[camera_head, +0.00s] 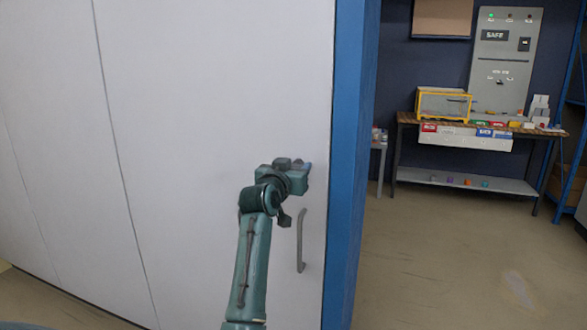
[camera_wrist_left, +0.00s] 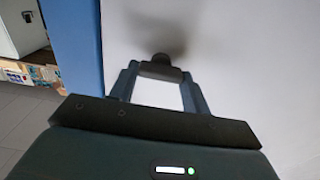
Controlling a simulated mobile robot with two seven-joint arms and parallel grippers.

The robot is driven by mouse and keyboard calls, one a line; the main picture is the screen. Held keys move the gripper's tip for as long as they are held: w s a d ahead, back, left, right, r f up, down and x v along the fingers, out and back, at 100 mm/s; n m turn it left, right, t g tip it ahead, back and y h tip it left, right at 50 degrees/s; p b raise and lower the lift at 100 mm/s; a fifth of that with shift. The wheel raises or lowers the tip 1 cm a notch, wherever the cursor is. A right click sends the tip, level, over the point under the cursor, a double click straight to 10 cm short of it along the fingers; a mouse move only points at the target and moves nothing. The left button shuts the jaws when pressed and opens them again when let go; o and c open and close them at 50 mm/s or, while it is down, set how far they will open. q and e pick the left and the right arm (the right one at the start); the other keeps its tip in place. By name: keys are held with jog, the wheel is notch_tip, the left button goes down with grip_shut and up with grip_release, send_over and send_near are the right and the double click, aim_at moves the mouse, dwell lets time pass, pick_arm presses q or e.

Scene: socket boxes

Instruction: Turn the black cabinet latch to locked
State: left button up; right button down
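The black cabinet latch (camera_wrist_left: 160,70) shows in the left wrist view as a dark bar with a rounded hub against the pale door. It lies crosswise between the two fingertips of my left gripper (camera_wrist_left: 160,73), which appear to touch both its ends. In the head view my left gripper (camera_head: 304,174) is up against the white cabinet door (camera_head: 215,100), above the grey handle (camera_head: 301,240) and close to the blue frame. The latch is hidden by the gripper there, and its locked or unlocked position is not clear. My right gripper is out of view.
The blue upright frame (camera_head: 346,150) stands just right of the gripper. Beyond it, the floor (camera_head: 450,255) is open. A workbench (camera_head: 465,127) with a yellow-framed box and several small items stands at the back, below a grey panel (camera_head: 505,60) labelled SAFE.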

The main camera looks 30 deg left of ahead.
pick_arm(q)
jog(key=c, duration=0.5)
